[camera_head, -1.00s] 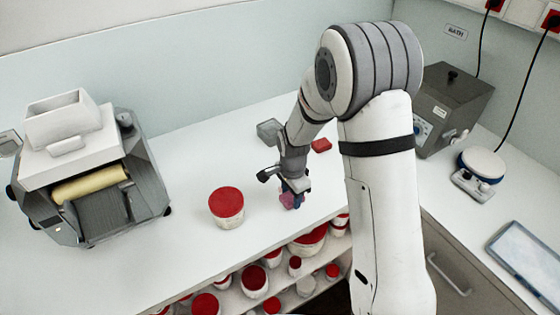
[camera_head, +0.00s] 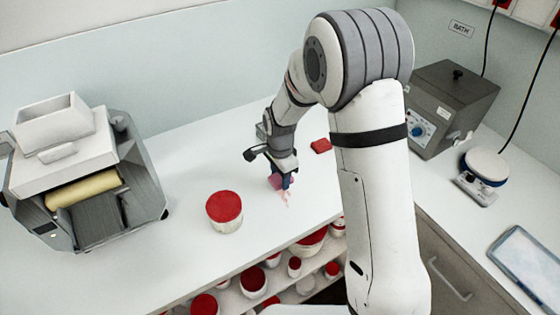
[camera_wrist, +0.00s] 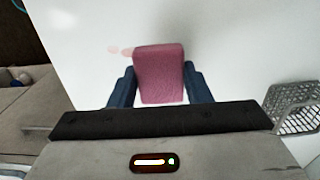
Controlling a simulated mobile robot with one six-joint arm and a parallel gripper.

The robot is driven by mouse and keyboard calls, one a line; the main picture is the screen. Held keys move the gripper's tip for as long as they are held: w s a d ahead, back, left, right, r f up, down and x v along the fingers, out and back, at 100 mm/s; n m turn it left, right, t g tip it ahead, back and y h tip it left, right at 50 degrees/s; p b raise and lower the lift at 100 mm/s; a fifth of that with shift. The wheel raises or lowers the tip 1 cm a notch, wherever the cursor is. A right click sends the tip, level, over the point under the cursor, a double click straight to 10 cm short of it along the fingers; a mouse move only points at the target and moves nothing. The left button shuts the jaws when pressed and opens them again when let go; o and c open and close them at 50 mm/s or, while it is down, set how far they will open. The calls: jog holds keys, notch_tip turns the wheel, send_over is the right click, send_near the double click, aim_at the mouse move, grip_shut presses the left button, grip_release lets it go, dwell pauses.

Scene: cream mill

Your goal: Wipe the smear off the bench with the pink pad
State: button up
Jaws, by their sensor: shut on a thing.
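My gripper (camera_head: 280,182) is shut on the pink pad (camera_wrist: 160,72), which sits between its two blue fingers in the wrist view. In the head view the pad (camera_head: 274,182) shows low over the white bench (camera_head: 180,265), at or very near its surface. The smear (camera_head: 286,200) is a patch of faint pink-red marks on the bench, just in front of and beside the pad. In the wrist view pale pink spots of the smear (camera_wrist: 120,51) show left of the pad. The pad may hide part of it.
A tub with a red lid (camera_head: 225,210) stands on the bench left of my gripper. A red block (camera_head: 321,145) lies behind to the right. A roller mill (camera_head: 85,180) stands at the left. A grey wire basket (camera_wrist: 296,108) shows at the right in the wrist view.

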aim_at(280, 177)
jog(key=shift+w+r+p, duration=0.15)
jog(key=shift+r+p, duration=0.25)
jog(key=shift+r, duration=0.5)
jog(key=shift+r+p, duration=0.7)
jog(key=shift+r, duration=0.7)
jog(key=shift+f, duration=0.1)
